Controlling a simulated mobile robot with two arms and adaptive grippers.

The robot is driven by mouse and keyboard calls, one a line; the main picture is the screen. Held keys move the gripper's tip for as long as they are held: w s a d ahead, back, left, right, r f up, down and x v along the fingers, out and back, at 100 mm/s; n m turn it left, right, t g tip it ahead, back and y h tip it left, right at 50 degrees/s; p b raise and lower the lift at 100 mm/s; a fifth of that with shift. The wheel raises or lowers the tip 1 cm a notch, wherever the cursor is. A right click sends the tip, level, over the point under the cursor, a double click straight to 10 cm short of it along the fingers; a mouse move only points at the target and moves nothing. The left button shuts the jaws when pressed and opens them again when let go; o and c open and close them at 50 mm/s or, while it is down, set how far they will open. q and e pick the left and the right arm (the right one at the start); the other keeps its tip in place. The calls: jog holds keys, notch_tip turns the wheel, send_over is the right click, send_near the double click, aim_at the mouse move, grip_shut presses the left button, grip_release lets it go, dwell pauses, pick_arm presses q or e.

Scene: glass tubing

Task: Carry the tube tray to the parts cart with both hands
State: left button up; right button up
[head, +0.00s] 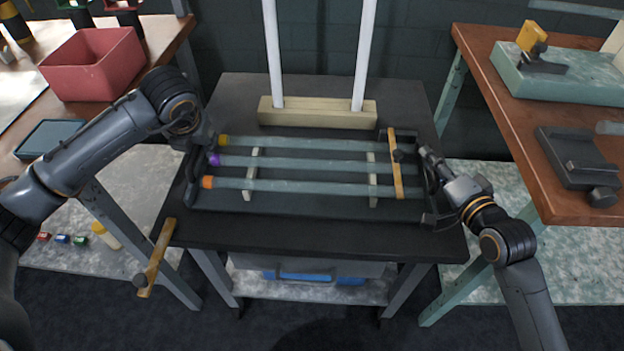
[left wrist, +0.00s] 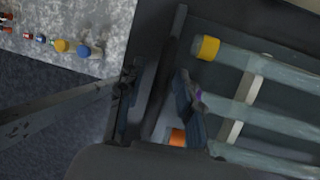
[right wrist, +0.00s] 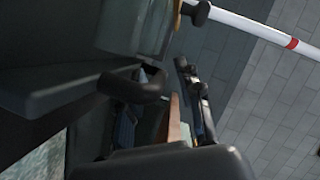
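The tube tray (head: 300,205) is dark and lies flat on a black-topped stand (head: 300,235). It holds three long glass tubes (head: 300,164) with yellow, purple and orange caps at the left end, lying across two pale supports. My left gripper (head: 199,160) is at the tray's left end; in the left wrist view its fingers (left wrist: 158,100) stand apart on either side of the end wall. My right gripper (head: 432,185) is at the right end, fingers apart around the dark handle. In the right wrist view the handle (right wrist: 135,85) shows, but the fingers partly hide the contact.
A wooden block with two white uprights (head: 318,112) stands behind the tray. Benches flank the stand, with a red bin (head: 93,65) left and a dark device (head: 580,160) right.

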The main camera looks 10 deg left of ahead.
jog(key=shift+f, duration=0.1)
jog(key=shift+s, duration=0.15)
pick_arm(q)
jog(key=v, duration=0.8)
pick_arm(e)
jog(key=v, duration=1.1)
jog(key=shift+s+d+r, duration=0.15)
jog(key=shift+s+r, duration=0.05)
jog(key=shift+s, duration=0.1)
